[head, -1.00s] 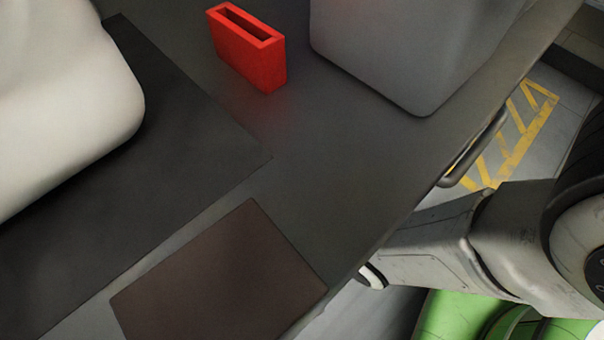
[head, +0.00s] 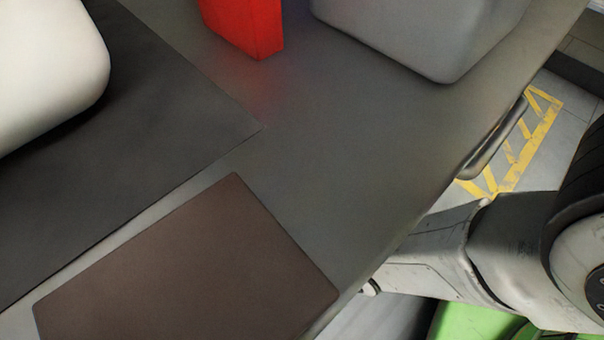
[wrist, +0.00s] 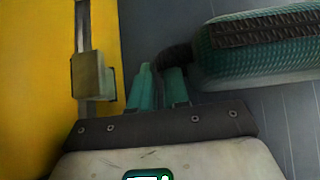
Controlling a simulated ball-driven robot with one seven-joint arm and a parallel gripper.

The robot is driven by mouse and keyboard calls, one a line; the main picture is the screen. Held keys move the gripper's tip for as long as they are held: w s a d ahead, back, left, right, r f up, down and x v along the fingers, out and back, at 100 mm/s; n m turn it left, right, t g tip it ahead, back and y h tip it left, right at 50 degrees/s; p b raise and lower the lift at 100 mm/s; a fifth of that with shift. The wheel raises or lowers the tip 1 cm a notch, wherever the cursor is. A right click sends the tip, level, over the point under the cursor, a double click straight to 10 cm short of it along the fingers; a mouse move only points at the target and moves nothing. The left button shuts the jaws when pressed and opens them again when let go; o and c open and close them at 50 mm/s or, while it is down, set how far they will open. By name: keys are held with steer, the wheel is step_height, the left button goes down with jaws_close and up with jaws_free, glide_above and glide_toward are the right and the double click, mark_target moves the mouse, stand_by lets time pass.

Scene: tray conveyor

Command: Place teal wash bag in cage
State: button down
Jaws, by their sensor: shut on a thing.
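The teal wash bag (wrist: 255,62) lies across the upper right of the wrist view, with a ribbed teal body and a dark zip strip along it. A dark loop (wrist: 176,56) sticks out from its left end. My gripper (wrist: 158,80), with teal fingers, is shut on this dark loop. The bag hangs off to the right of the fingers, and its right end is cut off by the frame. Neither the bag nor my gripper shows in the head view. I cannot make out the cage for certain in either view.
The wrist view shows a yellow surface (wrist: 35,75) with a metal latch-like piece (wrist: 90,77) close to my fingers. In the head view, a brown mat (head: 190,270), a red holder (head: 245,25), a grey bin (head: 420,35) and a white rounded object (head: 45,60) stand on the grey table.

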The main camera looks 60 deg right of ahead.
steer(key=shift+f, duration=0.1)
steer(key=c, duration=1.1)
jaws_free()
steer(key=p+v, duration=0.4)
steer(key=v, duration=0.2)
steer(key=s+a+r+m+t+y, duration=0.15)
steer(key=s+a+m+y, duration=0.25)
steer(key=s+a+m, duration=0.45)
steer(key=s+a+r+m+t+y, duration=0.2)
steer(key=s+a+r+m+y, duration=0.2)
steer(key=s+r, duration=0.6)
steer(key=a+m, duration=0.1)
steer(key=m, duration=0.1)
steer(key=shift+s+a+r+m+p, duration=0.3)
steer(key=shift+s+a+r+m, duration=0.05)
steer(key=shift+r, duration=0.05)
